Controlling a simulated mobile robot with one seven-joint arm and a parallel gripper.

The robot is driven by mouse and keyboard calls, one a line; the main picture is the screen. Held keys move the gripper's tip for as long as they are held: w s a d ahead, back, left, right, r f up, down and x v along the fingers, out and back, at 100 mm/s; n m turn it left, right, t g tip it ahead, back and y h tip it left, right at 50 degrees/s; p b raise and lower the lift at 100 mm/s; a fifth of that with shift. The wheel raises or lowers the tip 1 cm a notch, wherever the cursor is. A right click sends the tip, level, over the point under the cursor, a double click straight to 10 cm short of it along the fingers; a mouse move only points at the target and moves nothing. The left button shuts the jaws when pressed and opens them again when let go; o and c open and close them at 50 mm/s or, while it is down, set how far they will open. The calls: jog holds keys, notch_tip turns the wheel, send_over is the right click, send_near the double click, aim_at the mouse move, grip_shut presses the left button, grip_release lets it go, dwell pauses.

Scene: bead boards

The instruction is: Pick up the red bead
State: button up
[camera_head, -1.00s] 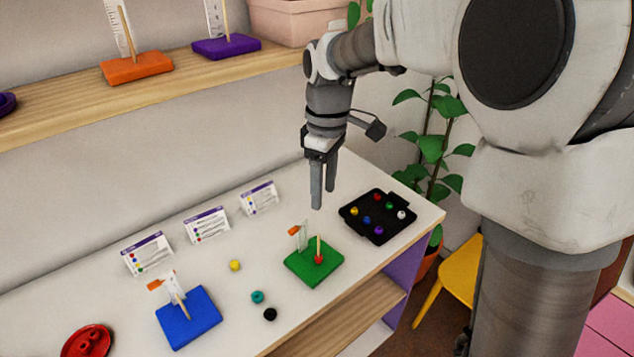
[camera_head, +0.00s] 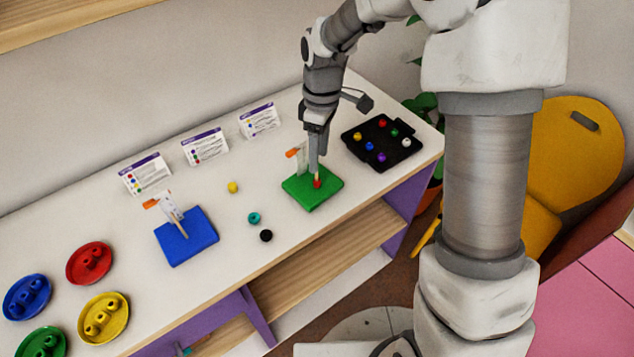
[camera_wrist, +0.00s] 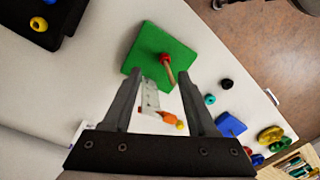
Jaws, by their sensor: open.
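A red bead (camera_head: 317,184) sits at the foot of the wooden peg on the green board (camera_head: 298,195). In the wrist view the red bead (camera_wrist: 165,58) shows around the peg, a little beyond my fingertips. Another red bead (camera_head: 382,123) lies in the black tray (camera_head: 352,147). My gripper (camera_head: 316,165) points down just above the green board, its fingers overlapping the peg's upper part in the head view. In the wrist view my gripper (camera_wrist: 161,80) is open, with nothing held; a white strip with an orange end shows between the fingers.
A blue board (camera_head: 200,240) with a peg stands to the left. Loose yellow (camera_head: 233,187), teal (camera_head: 254,218) and black (camera_head: 266,236) beads lie between the boards. Several coloured dishes stand at the far left, and cards (camera_head: 205,146) line the back.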

aim_at(318, 186)
jog(key=shift+s+a+f, duration=0.1)
jog(key=shift+s+f, duration=0.15)
jog(key=shift+f, duration=0.75)
jog(key=shift+s+d+f, duration=0.1)
jog(key=shift+s+f, duration=0.1)
jog(key=shift+f, duration=0.8)
jog(key=shift+s+a+f, duration=0.1)
jog(key=shift+s+f, duration=0.15)
jog(key=shift+f, duration=0.75)
jog(key=shift+c, duration=0.2)
grip_shut()
